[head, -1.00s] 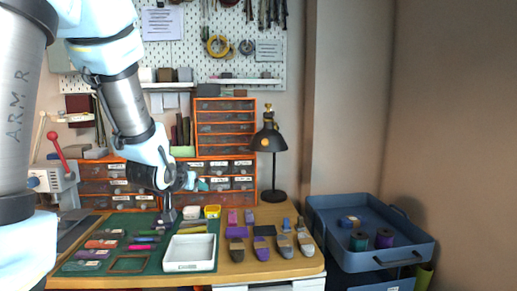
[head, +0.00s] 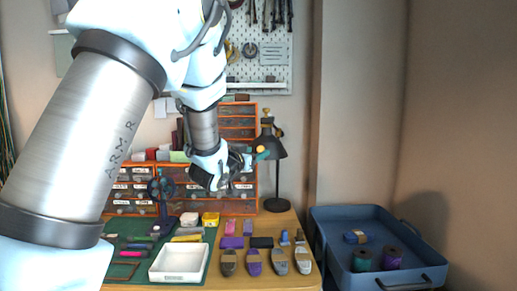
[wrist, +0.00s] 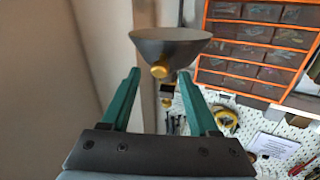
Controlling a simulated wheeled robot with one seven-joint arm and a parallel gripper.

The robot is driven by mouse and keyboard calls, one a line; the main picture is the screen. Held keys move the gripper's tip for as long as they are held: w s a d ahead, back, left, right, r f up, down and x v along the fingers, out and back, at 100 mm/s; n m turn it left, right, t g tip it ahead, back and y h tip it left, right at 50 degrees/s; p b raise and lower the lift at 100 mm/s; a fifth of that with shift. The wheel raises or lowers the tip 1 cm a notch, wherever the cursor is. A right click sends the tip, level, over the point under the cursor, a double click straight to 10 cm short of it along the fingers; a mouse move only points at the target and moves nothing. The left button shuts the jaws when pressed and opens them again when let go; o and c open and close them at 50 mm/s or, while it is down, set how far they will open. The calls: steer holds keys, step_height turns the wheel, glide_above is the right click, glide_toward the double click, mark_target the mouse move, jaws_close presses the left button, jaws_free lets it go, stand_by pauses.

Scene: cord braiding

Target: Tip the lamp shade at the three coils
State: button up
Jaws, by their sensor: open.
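The black desk lamp has a cone shade (head: 270,146) on a thin stand at the right end of the bench. The shade's open side faces down. My gripper (head: 256,156) is at the left side of the shade. The three coils, blue (head: 355,237), green (head: 361,260) and purple (head: 391,257), lie in the blue tray (head: 420,271) to the right.
Orange-framed drawers (head: 237,123) stand behind the bench. A white tray (head: 180,262), a small fan (head: 161,190) and several shoe-shaped pieces (head: 254,262) are on the bench. A pegboard (head: 270,75) hangs on the wall. The air between the lamp and the blue tray looks free.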

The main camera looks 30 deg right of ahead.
mark_target(267, 142)
steer(key=shift+x, duration=1.35)
steer(key=shift+c, duration=0.3)
jaws_close()
